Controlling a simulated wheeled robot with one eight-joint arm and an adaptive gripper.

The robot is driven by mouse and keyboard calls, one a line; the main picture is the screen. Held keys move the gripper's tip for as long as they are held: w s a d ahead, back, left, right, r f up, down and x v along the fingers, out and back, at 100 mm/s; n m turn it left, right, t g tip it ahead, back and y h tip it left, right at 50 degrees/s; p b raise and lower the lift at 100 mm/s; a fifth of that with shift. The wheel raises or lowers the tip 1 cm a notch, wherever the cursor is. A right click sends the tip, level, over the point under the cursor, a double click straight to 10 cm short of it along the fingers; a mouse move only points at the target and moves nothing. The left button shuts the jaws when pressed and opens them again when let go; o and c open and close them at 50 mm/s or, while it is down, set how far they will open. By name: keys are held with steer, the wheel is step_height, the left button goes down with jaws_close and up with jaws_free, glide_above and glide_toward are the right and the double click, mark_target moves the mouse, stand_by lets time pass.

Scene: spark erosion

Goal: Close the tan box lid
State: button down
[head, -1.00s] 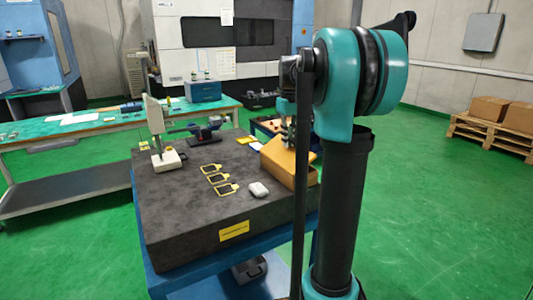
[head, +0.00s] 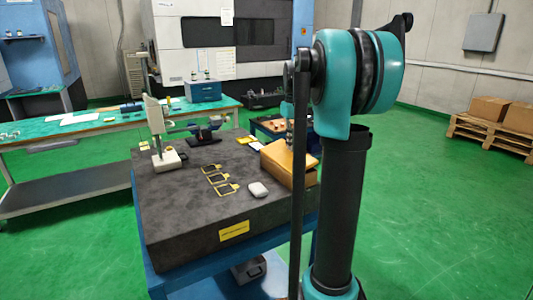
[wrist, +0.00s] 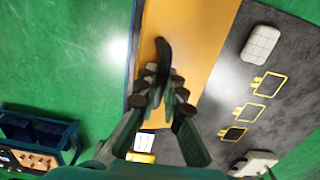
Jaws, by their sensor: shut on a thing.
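The tan box (head: 284,168) stands at the right edge of the dark granite table in the head view. Its lid (head: 290,153) looks slightly raised at a slant, and my arm hides its right part. In the wrist view the tan lid surface (wrist: 190,35) fills the upper middle. My gripper (wrist: 166,88) is over the lid, its fingers close together on a dark curved piece (wrist: 163,52) that looks like the lid's handle. The exact contact is hard to see. In the head view my gripper is mostly hidden behind my arm.
A white rounded case (head: 258,189) and several yellow-framed plates (head: 218,178) lie on the granite table (head: 190,215) left of the box. A gauge stand (head: 165,155) is farther left. Green floor is clear to the right, up to a pallet with cartons (head: 490,108).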

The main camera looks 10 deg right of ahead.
steer(key=shift+d+f, duration=0.1)
steer(key=shift+d, duration=0.05)
steer(key=shift+w+d+f, duration=0.2)
steer(key=shift+d+f, duration=0.3)
steer(key=shift+f, duration=0.25)
steer(key=c, duration=1.7)
jaws_free()
steer(key=shift+r, duration=0.1)
steer(key=shift+r, duration=3.45)
